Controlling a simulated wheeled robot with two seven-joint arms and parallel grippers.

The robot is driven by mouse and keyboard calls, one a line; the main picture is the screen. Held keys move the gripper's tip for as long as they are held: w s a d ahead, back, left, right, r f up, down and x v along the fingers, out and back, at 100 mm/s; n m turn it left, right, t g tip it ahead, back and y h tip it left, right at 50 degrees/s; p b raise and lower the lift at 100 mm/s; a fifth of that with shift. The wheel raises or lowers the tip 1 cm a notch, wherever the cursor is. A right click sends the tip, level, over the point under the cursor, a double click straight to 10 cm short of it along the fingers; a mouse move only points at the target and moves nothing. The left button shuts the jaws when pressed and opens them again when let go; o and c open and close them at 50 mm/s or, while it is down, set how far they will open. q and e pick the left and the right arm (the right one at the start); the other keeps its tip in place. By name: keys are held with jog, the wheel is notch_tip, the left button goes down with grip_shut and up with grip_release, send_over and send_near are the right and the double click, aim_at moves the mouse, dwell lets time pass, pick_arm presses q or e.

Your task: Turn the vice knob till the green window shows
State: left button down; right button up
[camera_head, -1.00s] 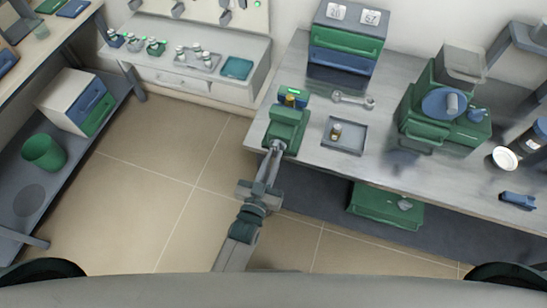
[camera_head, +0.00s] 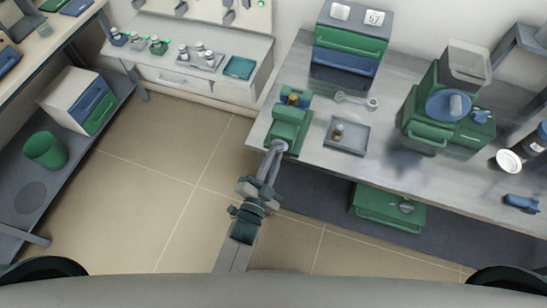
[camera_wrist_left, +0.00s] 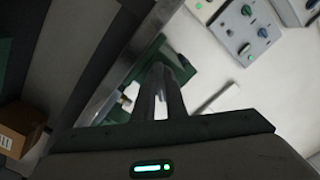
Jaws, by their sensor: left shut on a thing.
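The green vice (camera_head: 290,128) sits at the near left corner of the grey workbench (camera_head: 400,165). A brass-coloured piece (camera_head: 293,98) and blue parts show at its far end. I see no bright green window on it now. My left gripper (camera_head: 276,148) reaches the vice's near end and is shut on the knob there. The fingers hide most of the knob. In the left wrist view the fingers (camera_wrist_left: 160,92) run close together towards the green vice body (camera_wrist_left: 180,75). My right gripper is out of view.
A wrench (camera_head: 356,100) and a grey tray (camera_head: 345,147) holding a small bottle lie right of the vice. Drawers (camera_head: 348,45) stand behind it, and a green machine (camera_head: 440,125) stands farther right. The tiled floor left of the bench is clear.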

pick_arm(q)
jog(key=shift+s+f, duration=0.1)
dwell(0.3)
jog(key=c, duration=1.8)
grip_release()
jog(key=b+v, duration=0.5)
jog(key=v, duration=1.2)
jog(key=shift+s, duration=0.15)
jog(key=shift+a, duration=0.1)
